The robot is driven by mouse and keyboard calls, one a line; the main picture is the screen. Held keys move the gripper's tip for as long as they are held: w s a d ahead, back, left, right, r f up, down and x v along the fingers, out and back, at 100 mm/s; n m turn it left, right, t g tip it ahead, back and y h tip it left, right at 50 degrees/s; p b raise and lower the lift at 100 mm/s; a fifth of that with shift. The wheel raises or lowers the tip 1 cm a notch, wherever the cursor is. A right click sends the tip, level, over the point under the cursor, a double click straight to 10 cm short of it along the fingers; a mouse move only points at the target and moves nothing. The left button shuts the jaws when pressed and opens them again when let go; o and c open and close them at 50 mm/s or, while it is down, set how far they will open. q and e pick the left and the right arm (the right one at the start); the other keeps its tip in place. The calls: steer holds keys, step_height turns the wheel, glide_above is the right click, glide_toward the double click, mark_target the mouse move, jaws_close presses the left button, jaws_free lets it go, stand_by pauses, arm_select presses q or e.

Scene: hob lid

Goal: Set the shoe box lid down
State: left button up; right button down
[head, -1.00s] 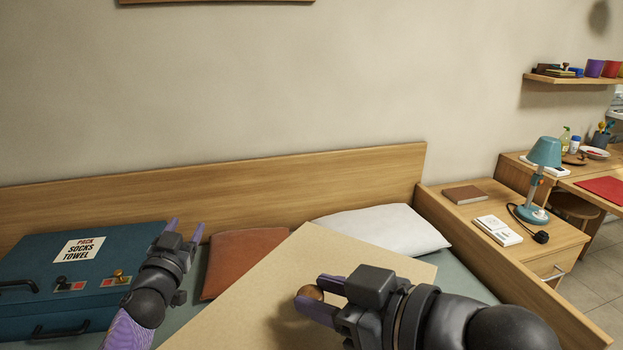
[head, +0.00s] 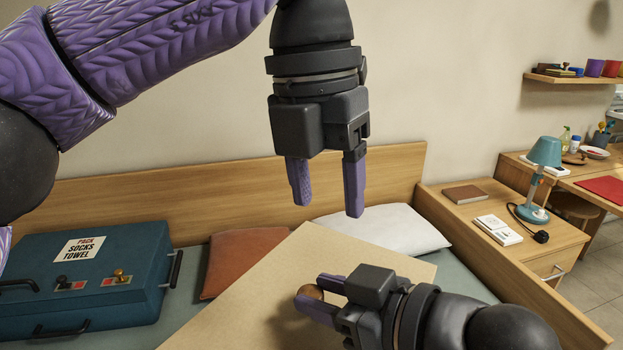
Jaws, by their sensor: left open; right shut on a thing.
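The shoe box lid (head: 250,300) is a flat tan board with a round brown knob (head: 310,292). It shows in the lower middle of the head view, over the bed. My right gripper (head: 322,297) is shut on the knob, coming in from the right. The lid's near part is cut off by the bottom edge of the picture, and whether it touches anything beneath cannot be told. My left gripper (head: 328,199) is open and empty, pointing down, above the lid's far corner and in front of the headboard.
A blue suitcase (head: 140,262) with a packing note lies on the bed at left. A rust cushion (head: 235,257) and a white pillow (head: 390,228) lie against the headboard (head: 130,194). A nightstand (head: 525,258) with a teal lamp (head: 543,160) stands at right.

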mark_target(315, 296)
arm_select(q)
steer(key=shift+y, duration=0.5)
steer(key=f, duration=0.7)
steer(key=a+f, duration=0.1)
steer(key=f, duration=0.3)
steer(key=shift+s+f, duration=0.15)
steer(key=shift+f, duration=0.2)
steer(key=shift+d, duration=0.15)
jaws_close()
arm_select(e)
steer(key=shift+c, duration=1.2)
jaws_free()
